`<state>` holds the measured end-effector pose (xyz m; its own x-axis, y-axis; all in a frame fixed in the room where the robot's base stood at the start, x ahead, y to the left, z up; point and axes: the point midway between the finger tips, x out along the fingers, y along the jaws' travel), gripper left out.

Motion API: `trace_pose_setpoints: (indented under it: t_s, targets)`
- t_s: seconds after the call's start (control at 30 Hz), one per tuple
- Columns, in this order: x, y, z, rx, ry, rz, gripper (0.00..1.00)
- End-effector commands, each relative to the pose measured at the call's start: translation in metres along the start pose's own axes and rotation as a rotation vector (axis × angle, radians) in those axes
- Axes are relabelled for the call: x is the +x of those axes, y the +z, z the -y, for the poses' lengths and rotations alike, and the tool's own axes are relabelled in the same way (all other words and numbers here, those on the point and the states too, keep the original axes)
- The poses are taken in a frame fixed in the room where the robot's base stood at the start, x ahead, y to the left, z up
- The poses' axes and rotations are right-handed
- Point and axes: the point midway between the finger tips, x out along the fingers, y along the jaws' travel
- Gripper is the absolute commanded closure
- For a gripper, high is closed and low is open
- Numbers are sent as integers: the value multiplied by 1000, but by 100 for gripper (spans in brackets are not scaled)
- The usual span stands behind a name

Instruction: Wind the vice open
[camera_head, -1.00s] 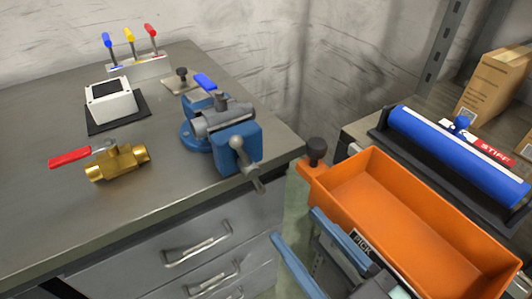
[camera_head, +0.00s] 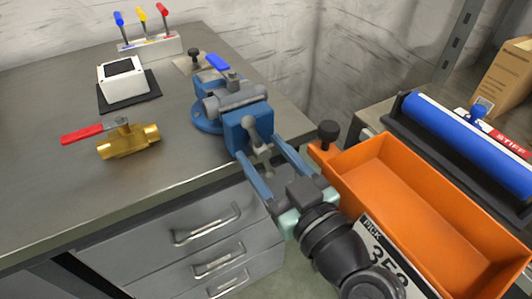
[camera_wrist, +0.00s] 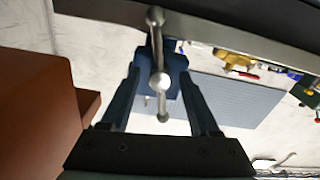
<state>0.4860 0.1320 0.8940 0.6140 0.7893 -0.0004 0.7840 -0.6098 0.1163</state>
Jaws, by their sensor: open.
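The blue and grey vice (camera_head: 235,107) stands on the grey workbench near its right corner. Its handle bar with ball ends (camera_head: 258,155) hangs at the front of the vice, past the bench edge. My gripper (camera_head: 257,150) is open, with one blue finger on each side of the handle. In the wrist view the handle (camera_wrist: 160,80) runs roughly upright between the two spread fingers (camera_wrist: 160,75), and I see no finger touching it. How far the vice jaws stand apart is hard to tell.
An orange bin (camera_head: 420,205) with a black knob at its corner stands right of my gripper. A brass valve with a red lever (camera_head: 128,142) and a white box (camera_head: 122,77) sit left on the bench. Drawers (camera_head: 205,225) with handles lie below the bench top.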

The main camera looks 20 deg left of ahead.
Motion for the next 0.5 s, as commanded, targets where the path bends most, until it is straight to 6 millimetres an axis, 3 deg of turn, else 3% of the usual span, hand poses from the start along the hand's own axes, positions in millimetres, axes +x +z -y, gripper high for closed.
trace_pose_setpoints:
  t_s: [0.07, 0.4, 0.5]
  targets:
    - [0, 0, 0, 0, 0, 0, 38]
    - [-1, 0, 0, 0, 0, 0, 99]
    - [-1, 0, 0, 0, 0, 0, 100]
